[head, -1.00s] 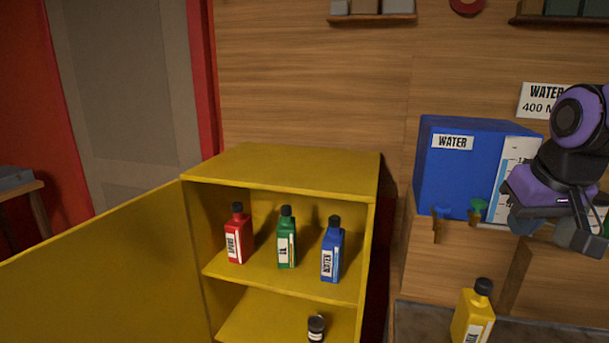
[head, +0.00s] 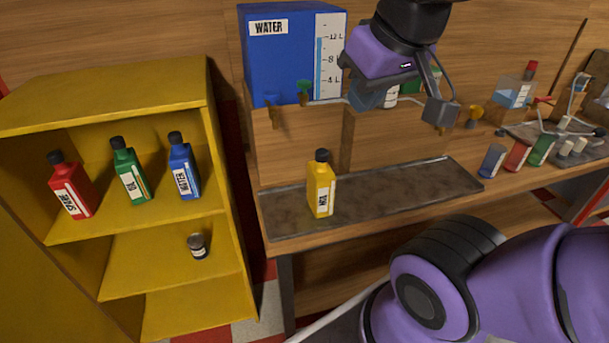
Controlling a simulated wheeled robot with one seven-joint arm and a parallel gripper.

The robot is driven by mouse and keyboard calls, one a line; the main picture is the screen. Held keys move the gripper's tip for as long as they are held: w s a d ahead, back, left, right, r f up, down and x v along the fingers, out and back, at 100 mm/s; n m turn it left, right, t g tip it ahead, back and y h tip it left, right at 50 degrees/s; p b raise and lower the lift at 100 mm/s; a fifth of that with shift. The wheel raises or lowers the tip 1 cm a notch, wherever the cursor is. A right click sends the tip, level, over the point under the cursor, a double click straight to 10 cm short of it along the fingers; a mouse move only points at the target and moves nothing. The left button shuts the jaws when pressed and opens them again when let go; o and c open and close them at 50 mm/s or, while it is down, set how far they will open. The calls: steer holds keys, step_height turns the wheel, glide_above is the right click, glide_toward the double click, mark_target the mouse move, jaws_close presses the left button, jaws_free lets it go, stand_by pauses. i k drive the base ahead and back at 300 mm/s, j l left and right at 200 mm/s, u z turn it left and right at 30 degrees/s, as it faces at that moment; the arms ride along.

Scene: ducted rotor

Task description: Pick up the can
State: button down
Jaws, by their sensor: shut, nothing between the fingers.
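A yellow can (head: 320,188) with a black cap and a white label stands upright on the dark metal tray of the workbench. In the yellow cabinet, a red can (head: 71,190), a green can (head: 130,175) and a blue can (head: 183,170) stand in a row on the upper shelf. A small dark jar (head: 198,246) sits on the shelf below.
The blue water tank (head: 280,65) stands behind the tray (head: 400,195), with taps below it. Cylinders in blue, red and green (head: 541,150) lie on the bench at right. The tray is clear right of the yellow can. The cabinet (head: 110,93) is open.

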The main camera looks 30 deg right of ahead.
mark_target(321, 178)
steer(key=z, duration=0.6)
steer(key=k+j+z, duration=0.1)
steer(key=j+z, duration=0.25)
steer(key=k+j+z, duration=0.1)
steer(key=j+z, duration=0.25)
steer(key=k+j+z, duration=0.15)
steer(key=z, duration=0.25)
steer(key=k+j, duration=0.15)
